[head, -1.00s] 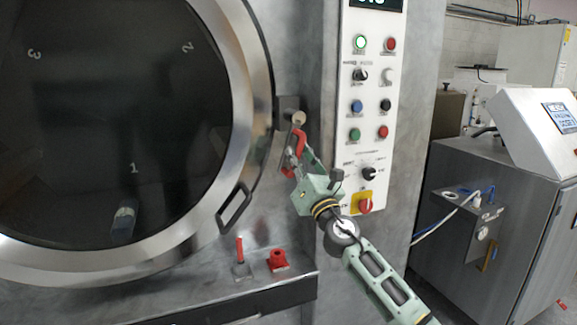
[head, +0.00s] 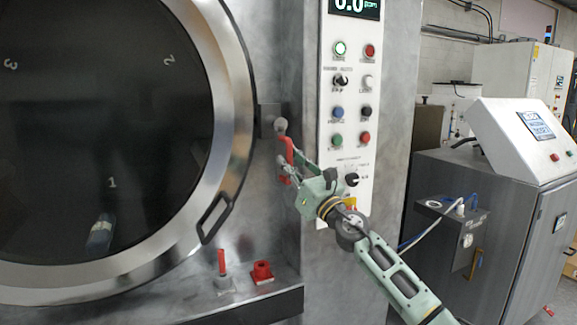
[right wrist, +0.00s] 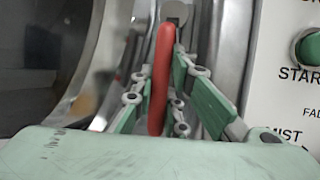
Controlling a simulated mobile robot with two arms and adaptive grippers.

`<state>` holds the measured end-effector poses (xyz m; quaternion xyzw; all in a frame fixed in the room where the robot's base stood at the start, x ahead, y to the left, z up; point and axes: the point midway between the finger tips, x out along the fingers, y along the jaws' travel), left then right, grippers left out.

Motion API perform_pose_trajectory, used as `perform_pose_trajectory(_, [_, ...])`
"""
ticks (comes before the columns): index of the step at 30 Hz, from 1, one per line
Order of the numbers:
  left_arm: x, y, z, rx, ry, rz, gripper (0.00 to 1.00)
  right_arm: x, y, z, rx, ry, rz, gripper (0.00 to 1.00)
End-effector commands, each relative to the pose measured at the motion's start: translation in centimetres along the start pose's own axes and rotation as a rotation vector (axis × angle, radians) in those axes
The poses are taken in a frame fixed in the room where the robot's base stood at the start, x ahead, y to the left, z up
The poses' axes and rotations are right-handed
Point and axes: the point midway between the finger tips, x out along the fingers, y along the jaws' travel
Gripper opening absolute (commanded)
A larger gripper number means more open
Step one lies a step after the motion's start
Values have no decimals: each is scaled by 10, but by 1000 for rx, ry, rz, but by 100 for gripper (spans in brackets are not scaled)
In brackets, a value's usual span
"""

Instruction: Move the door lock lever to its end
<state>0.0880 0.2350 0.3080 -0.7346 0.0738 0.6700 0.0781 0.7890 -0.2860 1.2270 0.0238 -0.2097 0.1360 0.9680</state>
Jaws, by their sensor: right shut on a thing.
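The door lock lever is a red handle (head: 288,150) hanging from a grey pivot on the bracket right of the round door. It points down, with a slight tilt to the right, in the head view. My right gripper (head: 287,167) is on the lever, partly hiding its lower part. In the right wrist view the red lever (right wrist: 162,75) stands upright between the green fingers, which are shut around it. The round pivot end shows at the top of that view. My left gripper is not in view.
The round dark-glass door (head: 95,130) has a metal rim and a loop handle (head: 214,217). A button panel (head: 350,100) stands close right of the lever. A red peg (head: 222,262) and a red fitting (head: 262,270) are on the ledge below. A grey cabinet stands farther right.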

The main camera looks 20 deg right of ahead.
Motion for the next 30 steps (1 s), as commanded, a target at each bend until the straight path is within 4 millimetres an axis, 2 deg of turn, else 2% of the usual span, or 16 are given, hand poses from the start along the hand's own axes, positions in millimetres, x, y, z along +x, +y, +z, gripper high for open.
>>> perform_pose_trajectory(3, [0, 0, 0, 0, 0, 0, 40, 0, -1, -1, -12, 2, 0, 0])
perform_pose_trajectory(4, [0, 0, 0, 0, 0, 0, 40, 0, -1, -1, -12, 2, 0, 14])
perform_pose_trajectory(10, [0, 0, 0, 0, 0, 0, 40, 0, -1, 0, -8, 1, -1, 31])
perform_pose_trajectory(22, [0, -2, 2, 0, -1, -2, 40, -5, -1, -1, -4, 1, -2, 32])
perform_pose_trajectory(26, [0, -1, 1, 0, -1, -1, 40, -20, -2, -1, -7, 2, -1, 32])
perform_pose_trajectory(30, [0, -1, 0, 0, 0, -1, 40, -48, -1, -2, -7, 5, 0, 32])
